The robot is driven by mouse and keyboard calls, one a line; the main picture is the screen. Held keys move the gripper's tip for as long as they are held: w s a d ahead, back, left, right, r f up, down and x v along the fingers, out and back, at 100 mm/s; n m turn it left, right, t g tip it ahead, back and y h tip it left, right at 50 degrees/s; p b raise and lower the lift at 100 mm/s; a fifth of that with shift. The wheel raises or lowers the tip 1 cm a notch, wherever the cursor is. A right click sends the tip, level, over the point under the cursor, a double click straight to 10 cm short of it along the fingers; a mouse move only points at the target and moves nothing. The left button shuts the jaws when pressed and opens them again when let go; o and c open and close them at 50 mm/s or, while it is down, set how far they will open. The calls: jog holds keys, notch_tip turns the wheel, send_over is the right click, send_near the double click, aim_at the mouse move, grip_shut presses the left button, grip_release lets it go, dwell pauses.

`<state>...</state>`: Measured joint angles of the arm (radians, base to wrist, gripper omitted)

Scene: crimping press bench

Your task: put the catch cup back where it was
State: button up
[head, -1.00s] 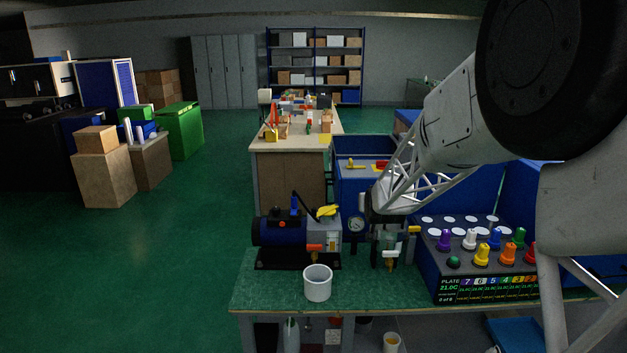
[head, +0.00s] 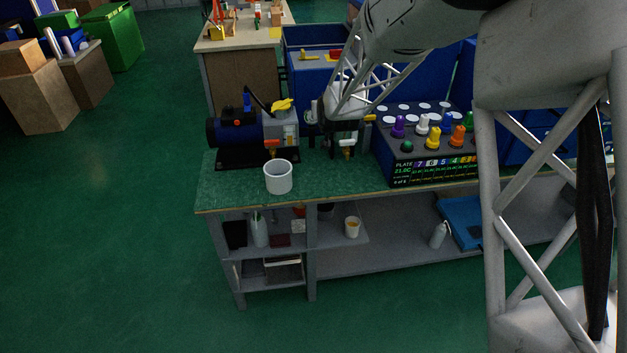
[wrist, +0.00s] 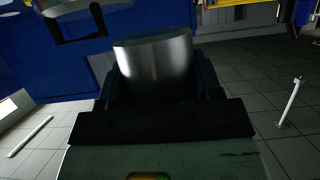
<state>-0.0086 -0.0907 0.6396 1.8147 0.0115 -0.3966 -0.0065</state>
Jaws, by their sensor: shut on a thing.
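My gripper (wrist: 155,85) is shut on a smooth grey cylinder (wrist: 155,65) standing between its dark fingers in the wrist view. I cannot tell for sure whether this cylinder is the catch cup. In the head view my gripper (head: 342,128) is over the back of the green bench, between the blue pump and the plate box; its fingers and what they hold are mostly hidden there. A white open cup (head: 278,178) stands upright near the bench's front edge, apart from my gripper. A small white cup with yellowish contents (head: 352,228) stands on the shelf below.
A blue pump (head: 245,130) with hose and valves stands left of my gripper. A dark plate box (head: 430,150) with coloured knobs stands to the right. The green bench top (head: 230,190) is clear around the white cup. Bottles and a blue tray (head: 462,222) are below.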

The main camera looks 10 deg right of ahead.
jog(key=s+a+f, duration=0.1)
jog(key=s+f, duration=1.7)
jog(key=s, duration=0.1)
jog(key=shift+a, duration=0.4)
jog(key=shift+f, duration=0.1)
jog(key=w, duration=0.5)
jog(key=w+f, duration=0.1)
jog(key=w, duration=0.9)
jog(key=shift+a+f, duration=0.2)
jog(key=shift+a, duration=0.1)
jog(key=shift+w, duration=0.2)
jog(key=shift+w, duration=0.2)
jog(key=shift+f, duration=1.8)
jog(key=shift+f, duration=0.15)
